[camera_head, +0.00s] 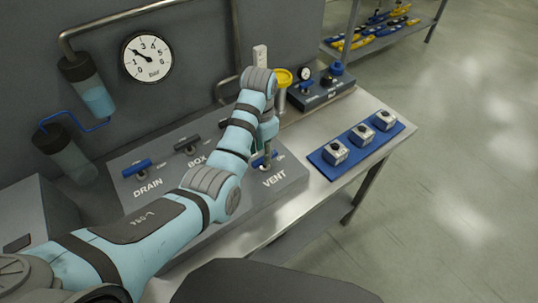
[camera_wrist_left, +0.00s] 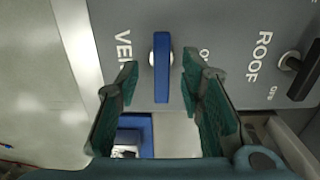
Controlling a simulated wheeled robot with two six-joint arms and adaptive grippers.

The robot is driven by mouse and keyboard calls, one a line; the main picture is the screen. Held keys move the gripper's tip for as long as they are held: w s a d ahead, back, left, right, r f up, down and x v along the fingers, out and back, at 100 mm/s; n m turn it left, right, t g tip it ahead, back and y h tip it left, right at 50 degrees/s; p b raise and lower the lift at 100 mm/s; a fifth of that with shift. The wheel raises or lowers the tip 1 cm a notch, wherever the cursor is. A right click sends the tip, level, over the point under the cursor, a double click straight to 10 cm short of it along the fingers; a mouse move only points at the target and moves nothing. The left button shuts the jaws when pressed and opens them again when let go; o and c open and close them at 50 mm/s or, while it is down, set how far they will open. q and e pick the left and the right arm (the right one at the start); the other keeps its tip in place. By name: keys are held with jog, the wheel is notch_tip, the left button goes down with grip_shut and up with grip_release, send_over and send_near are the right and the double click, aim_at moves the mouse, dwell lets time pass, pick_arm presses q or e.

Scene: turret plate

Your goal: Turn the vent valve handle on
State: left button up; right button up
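The vent valve handle (camera_head: 258,162) is a short blue lever above the word VENT on the grey panel, partly hidden by my left gripper in the head view. In the left wrist view the blue handle (camera_wrist_left: 162,70) stands lengthwise in the picture, on a round pale hub beside the lettering. My left gripper (camera_head: 266,160) points down at it. In the wrist view the left gripper's fingers (camera_wrist_left: 160,78) are spread on both sides of the handle, with a visible gap on each side. My right gripper is not in view.
The same panel (camera_head: 228,190) carries a blue DRAIN handle (camera_head: 137,168) and a dark BOX handle (camera_head: 187,144). The dark ROOF handle (camera_wrist_left: 303,72) shows in the wrist view. A blue tray (camera_head: 376,147) with three small grey units lies right. A gauge (camera_head: 147,57) hangs behind.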

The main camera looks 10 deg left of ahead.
pick_arm(q)
jog(key=shift+f, duration=0.95)
jog(key=shift+w+f, duration=0.25)
jog(key=shift+f, duration=0.1)
jog(key=shift+s+r, duration=0.1)
grip_shut()
jog(key=shift+n, duration=0.3)
jog(key=n, duration=0.3)
jog(key=shift+d, duration=0.15)
jog(key=n, duration=0.5)
jog(key=shift+s+d, duration=0.1)
jog(key=shift+d, duration=0.1)
jog(key=n, duration=0.4)
jog(key=shift+d+n, duration=0.2)
jog(key=shift+n, duration=0.1)
jog(key=n, duration=0.4)
jog(key=shift+w+d+n, duration=0.15)
jog(key=shift+w+n, duration=0.05)
jog(key=shift+n, duration=0.1)
